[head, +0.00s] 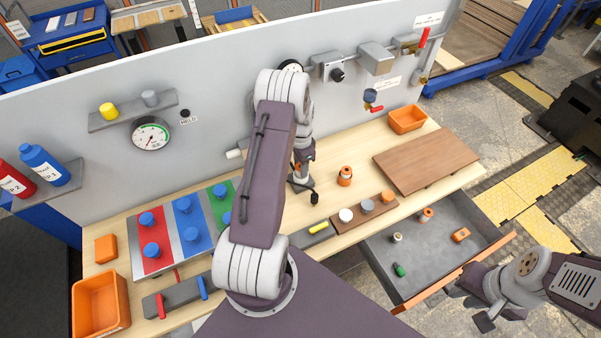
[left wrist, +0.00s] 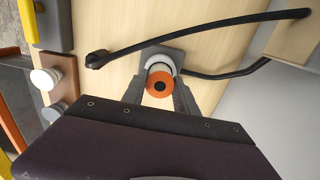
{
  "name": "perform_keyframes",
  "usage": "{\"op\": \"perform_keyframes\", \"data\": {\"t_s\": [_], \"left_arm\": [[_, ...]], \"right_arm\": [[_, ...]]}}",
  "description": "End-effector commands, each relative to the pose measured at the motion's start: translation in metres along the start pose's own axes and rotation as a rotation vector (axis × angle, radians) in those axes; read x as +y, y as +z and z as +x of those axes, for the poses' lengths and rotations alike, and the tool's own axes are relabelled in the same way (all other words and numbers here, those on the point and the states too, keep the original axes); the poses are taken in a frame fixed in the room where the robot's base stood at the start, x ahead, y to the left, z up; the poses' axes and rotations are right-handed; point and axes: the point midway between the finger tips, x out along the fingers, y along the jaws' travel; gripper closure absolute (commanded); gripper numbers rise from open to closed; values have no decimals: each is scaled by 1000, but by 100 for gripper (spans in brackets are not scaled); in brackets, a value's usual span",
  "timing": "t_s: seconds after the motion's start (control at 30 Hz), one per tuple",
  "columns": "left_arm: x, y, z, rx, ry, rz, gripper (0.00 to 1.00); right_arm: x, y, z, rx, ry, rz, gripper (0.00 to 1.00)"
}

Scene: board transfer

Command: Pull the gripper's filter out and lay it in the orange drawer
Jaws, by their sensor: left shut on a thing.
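My left gripper (head: 302,178) is low over the table near the back wall. In the left wrist view its two fingers (left wrist: 162,98) are closed on both sides of the filter (left wrist: 160,84), which shows an orange end with a dark centre and a pale body. The filter's far end meets a grey holder with a pale ring (left wrist: 163,58); I cannot tell whether it is still seated. The drawer with the orange front (head: 436,284) is pulled open at lower right. My right gripper (head: 484,314) is beside its front; its jaw opening is unclear.
An orange cylinder (head: 345,176) stands right of my left gripper. A brown board (head: 427,160) lies at right.

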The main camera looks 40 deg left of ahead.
Motion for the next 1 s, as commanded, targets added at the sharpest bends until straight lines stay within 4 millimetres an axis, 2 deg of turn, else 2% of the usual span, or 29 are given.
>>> {"op": "perform_keyframes", "data": {"t_s": [0.3, 1.0], "left_arm": [[-1, -1, -15, 3, -4, 0, 100], [-1, 0, -36, 1, -2, 0, 100]], "right_arm": [[0, -1, -11, 0, 0, 0, 78], [0, -3, -27, 0, 0, 0, 78]]}}
